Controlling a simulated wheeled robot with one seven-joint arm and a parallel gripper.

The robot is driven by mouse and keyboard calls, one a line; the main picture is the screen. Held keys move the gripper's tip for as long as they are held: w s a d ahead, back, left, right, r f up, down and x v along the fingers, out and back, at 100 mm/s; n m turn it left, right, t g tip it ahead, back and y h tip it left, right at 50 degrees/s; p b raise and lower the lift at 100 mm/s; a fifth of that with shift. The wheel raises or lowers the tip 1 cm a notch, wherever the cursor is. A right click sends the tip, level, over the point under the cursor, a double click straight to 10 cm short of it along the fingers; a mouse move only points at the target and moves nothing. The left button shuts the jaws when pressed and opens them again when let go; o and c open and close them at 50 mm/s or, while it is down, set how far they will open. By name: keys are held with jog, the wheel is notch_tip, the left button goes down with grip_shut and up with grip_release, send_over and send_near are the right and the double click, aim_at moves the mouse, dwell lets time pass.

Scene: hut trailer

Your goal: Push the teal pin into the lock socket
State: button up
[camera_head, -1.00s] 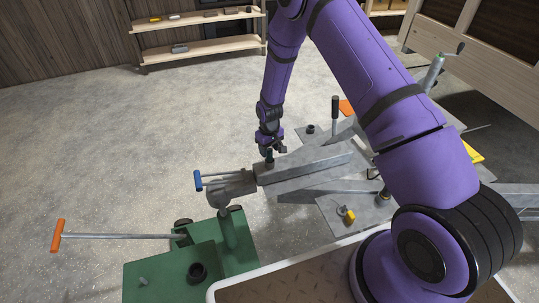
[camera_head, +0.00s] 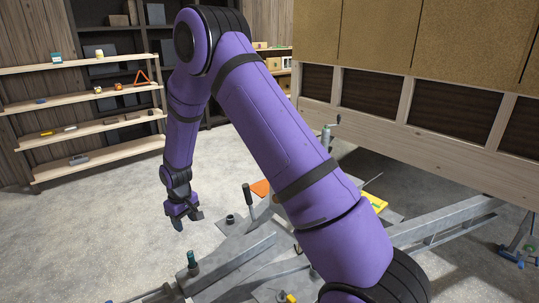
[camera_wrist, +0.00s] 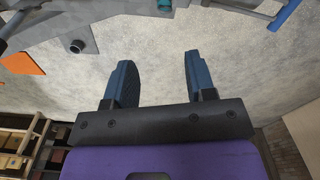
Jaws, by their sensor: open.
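The teal pin (camera_head: 193,261) stands upright at the near left end of the grey steel drawbar (camera_head: 232,264), low in the head view. Its lower part is hidden, so I cannot tell how deep it sits in the lock socket. The pin also shows cut off at the top edge of the wrist view (camera_wrist: 165,5). My gripper (camera_head: 184,224) is above and apart from the pin, over the floor side of the drawbar. In the wrist view its two blue-grey fingers (camera_wrist: 157,62) are spread with nothing between them.
A lever with a black grip (camera_head: 247,194) and a short dark tube (camera_head: 230,218) stand on the frame. An orange plate (camera_head: 261,188) lies behind. Wooden shelves (camera_head: 90,131) stand at the back left. A blue handle (camera_wrist: 286,14) shows in the wrist view. The left floor is clear.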

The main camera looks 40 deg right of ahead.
jog(key=s+d+r+m+t, duration=0.1)
jog(key=s+r, duration=0.4)
jog(key=r, duration=0.4)
jog(key=s+d+r+t, duration=0.15)
jog(key=s+r, duration=0.25)
jog(key=r, duration=0.6)
jog(key=s+d+r+m, duration=0.1)
jog(key=s+r, duration=0.4)
jog(key=r, duration=0.4)
jog(key=s+d+r+t, duration=0.1)
jog(key=s+r, duration=0.3)
jog(key=s, duration=0.7)
jog(key=s+d+r+m+t, duration=0.1)
jog(key=s+r, duration=0.4)
jog(key=s, duration=0.7)
jog(key=shift+s+d, duration=0.15)
jog(key=shift+d, duration=0.2)
